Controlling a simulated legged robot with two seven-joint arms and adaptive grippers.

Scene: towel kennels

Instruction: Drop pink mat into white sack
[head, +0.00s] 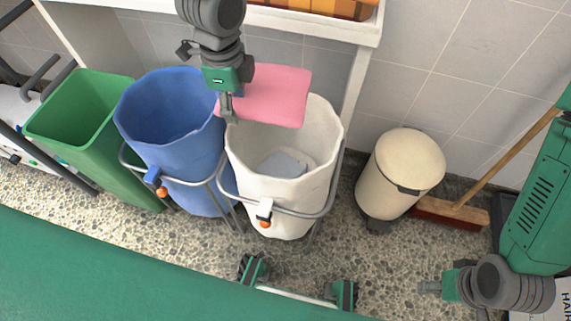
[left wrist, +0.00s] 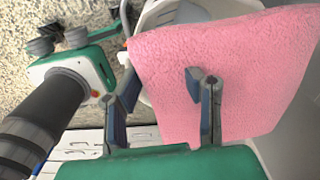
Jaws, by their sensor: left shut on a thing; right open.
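The pink mat (head: 277,94) is held out flat above the back of the white sack's (head: 285,193) opening. My left gripper (head: 227,110) is shut on the mat's left edge, over the blue sack's right rim. In the left wrist view the mat (left wrist: 245,65) spreads past my left gripper's fingers (left wrist: 165,103), and part of the white sack's rim shows behind it. The white sack stands open in a metal frame, with a pale grey folded cloth (head: 284,163) inside. My right gripper (head: 430,288) is open and empty at the lower right, away from the sack.
A blue sack (head: 170,125) stands left of the white sack, and a green bin (head: 75,125) is further left. A cream pedal bin (head: 398,168) and a broom (head: 460,211) are to the right. A white shelf (head: 320,25) is behind. Speckled floor lies in front.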

